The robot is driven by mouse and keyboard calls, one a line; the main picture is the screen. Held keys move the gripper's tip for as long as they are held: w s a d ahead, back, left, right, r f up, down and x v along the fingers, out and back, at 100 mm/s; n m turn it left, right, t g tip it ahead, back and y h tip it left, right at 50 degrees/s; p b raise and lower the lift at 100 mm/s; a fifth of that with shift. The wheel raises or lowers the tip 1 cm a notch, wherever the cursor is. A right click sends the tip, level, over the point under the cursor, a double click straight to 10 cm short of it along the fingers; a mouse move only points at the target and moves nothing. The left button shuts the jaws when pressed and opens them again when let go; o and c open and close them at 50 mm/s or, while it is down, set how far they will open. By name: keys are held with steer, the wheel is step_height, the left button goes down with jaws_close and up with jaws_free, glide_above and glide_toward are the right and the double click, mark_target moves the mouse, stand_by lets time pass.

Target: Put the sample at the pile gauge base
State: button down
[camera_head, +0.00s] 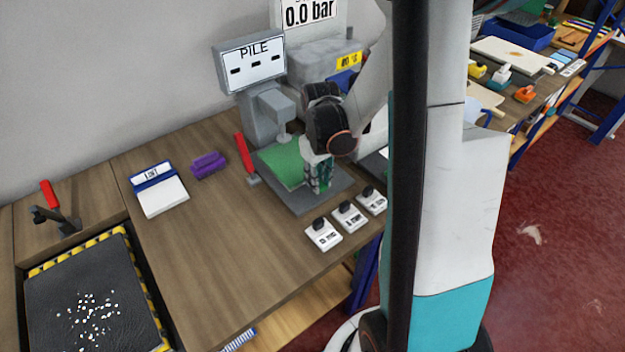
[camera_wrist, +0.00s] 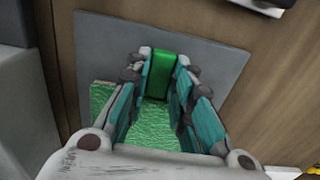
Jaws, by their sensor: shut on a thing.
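The pile gauge, marked "PILE" (camera_head: 254,64), stands at the back of the bench. Its flat grey base (camera_head: 300,203) lies in front of it and also shows in the wrist view (camera_wrist: 215,52). The green sample (camera_head: 281,162) lies over the base, below the gauge's head; in the wrist view its textured sheet (camera_wrist: 150,130) shows between and below my fingers. My gripper (camera_head: 320,177) points down over the base, shut on an upright green block (camera_wrist: 159,75) that seems to be the sample's tab. Whether the sample fully rests on the base cannot be told.
Several small white switch boxes (camera_head: 347,215) line the right front edge. The bench's front middle is clear.

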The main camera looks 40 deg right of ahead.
steer(key=shift+f, duration=0.1)
steer(key=shift+f, duration=0.1)
steer(key=c, duration=1.4)
jaws_free()
step_height(320, 180, up, 12)
steer(key=p, duration=0.4)
